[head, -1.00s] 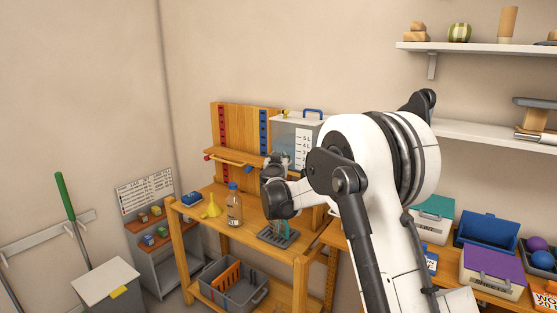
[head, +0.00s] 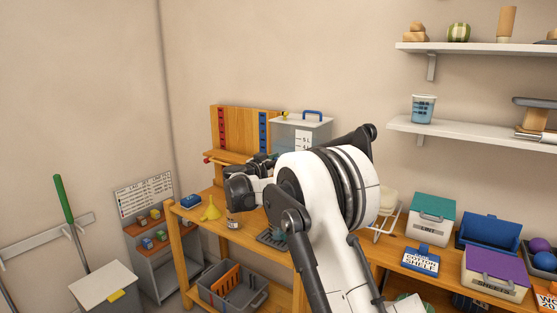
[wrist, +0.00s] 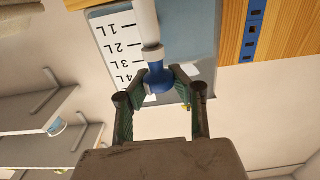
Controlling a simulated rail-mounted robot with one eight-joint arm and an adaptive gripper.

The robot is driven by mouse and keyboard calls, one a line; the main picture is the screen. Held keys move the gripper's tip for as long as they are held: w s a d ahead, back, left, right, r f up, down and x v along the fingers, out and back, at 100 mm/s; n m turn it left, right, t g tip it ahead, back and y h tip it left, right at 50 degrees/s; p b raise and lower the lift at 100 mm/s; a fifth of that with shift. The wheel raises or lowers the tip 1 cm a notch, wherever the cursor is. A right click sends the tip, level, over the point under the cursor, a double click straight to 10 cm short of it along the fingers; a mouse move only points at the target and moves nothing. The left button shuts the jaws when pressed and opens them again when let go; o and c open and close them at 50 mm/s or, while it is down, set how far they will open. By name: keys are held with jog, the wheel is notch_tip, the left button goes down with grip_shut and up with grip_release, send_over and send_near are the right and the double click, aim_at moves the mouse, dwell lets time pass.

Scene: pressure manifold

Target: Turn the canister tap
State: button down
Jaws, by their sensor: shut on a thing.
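The canister (head: 300,128) is a clear grey box with a blue top handle, standing behind my arm in the head view. In the wrist view its white litre scale (wrist: 118,45) appears upside down. A blue knob (wrist: 157,84) at the end of a white stem (wrist: 147,25), which looks like the tap, stands in front of the scale. My gripper (wrist: 155,77) is shut on the blue knob, with a finger on each side. In the head view my arm hides the tap and most of the canister's front.
A small bottle (head: 232,223), partly covered by my arm, and a yellow funnel (head: 210,212) stand on the wooden bench. A grey tray (head: 270,238) is close to my arm. A wooden pegboard (head: 236,130) rises beside the canister. The shelves at right are apart from my gripper.

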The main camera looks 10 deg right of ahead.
jog(key=shift+f, duration=0.15)
jog(key=c, duration=1.4)
grip_release()
jog(key=shift+o, duration=0.2)
jog(key=shift+s+a, duration=0.15)
jog(key=v, duration=1.1)
jog(key=shift+s+a, duration=0.25)
jog(key=shift+a, duration=0.1)
